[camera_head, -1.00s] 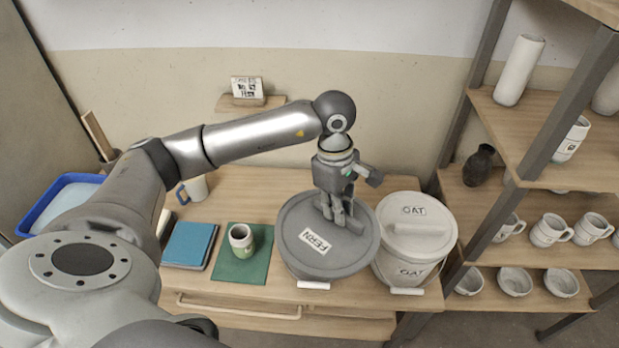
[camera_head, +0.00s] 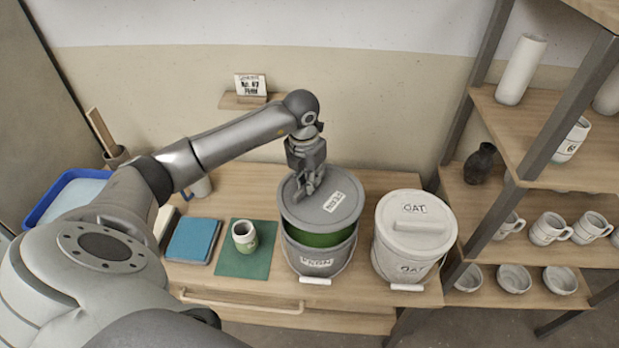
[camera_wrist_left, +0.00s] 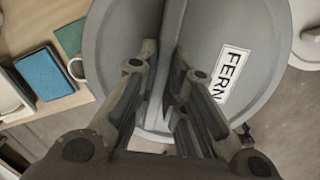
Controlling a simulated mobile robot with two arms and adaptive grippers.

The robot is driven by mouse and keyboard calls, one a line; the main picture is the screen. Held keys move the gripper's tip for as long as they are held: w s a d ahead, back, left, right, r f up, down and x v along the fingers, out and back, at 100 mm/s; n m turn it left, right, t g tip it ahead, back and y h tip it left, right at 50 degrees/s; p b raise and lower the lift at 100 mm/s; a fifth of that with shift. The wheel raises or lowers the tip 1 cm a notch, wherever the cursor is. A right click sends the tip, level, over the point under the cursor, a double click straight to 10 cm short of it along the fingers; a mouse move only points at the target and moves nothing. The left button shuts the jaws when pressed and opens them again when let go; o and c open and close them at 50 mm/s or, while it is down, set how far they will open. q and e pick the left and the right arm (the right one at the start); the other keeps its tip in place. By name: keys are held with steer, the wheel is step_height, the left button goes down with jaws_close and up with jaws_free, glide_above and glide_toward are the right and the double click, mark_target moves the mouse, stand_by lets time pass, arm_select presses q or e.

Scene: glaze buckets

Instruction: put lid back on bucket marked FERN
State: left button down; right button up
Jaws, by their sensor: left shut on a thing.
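The grey lid marked FERN (camera_head: 345,196) is held by its ridge handle in my left gripper (camera_head: 304,191). The lid is above the back part of the grey FERN bucket (camera_head: 331,261), so green glaze (camera_head: 318,239) shows at the front of the opening. Whether the lid's back edge touches the bucket rim is hidden. In the left wrist view the fingers (camera_wrist_left: 163,75) straddle the handle of the lid (camera_wrist_left: 215,45), with the FERN label to the right. My right gripper is not in view.
A white lidded OAT bucket (camera_head: 400,245) stands close on the right. A small cup (camera_head: 244,237) on a green mat (camera_head: 256,264) and a blue book (camera_head: 194,240) lie to the left. Shelves with mugs (camera_head: 549,229) stand at the right.

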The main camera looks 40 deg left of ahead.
arm_select(q)
steer(key=shift+f+b, duration=1.2)
steer(key=shift+f, duration=0.8)
steer(key=shift+f+b, duration=0.7)
steer(key=shift+f, duration=0.15)
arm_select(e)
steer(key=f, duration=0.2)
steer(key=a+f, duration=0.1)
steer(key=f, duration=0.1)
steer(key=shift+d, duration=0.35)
arm_select(q)
steer(key=shift+f+b, duration=0.4)
steer(key=shift+b, duration=0.05)
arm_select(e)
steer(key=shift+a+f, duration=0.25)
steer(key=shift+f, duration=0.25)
arm_select(q)
steer(key=shift+f+b, duration=0.45)
steer(key=shift+b, duration=0.1)
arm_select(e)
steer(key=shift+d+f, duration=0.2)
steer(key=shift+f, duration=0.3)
arm_select(q)
steer(key=c, duration=1.4)
jaws_free()
steer(key=shift+c, duration=0.2)
steer(key=shift+o, duration=0.4)
